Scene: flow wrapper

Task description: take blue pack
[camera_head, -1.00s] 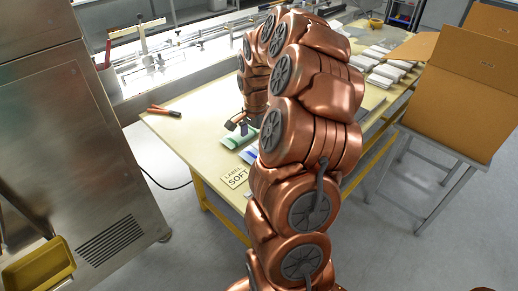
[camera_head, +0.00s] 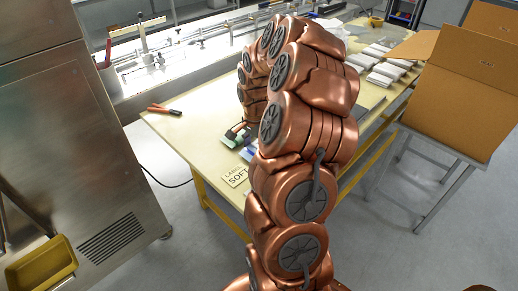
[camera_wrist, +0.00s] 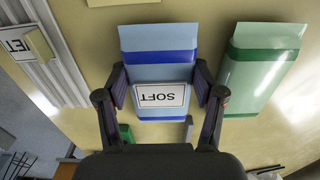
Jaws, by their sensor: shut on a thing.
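The blue pack (camera_wrist: 158,55) lies in the middle of the wrist view, light blue with a darker blue band and a white SOFT label. My gripper (camera_wrist: 161,78) has one finger against each long side of the pack, shut on it. I cannot tell whether the pack is off the table. In the head view, my gripper (camera_head: 236,133) is small and partly hidden by my arm, which covers most of the pack.
A green pack (camera_wrist: 262,70) lies close to the right of the blue pack in the wrist view. An open cardboard box (camera_head: 468,85) stands at right.

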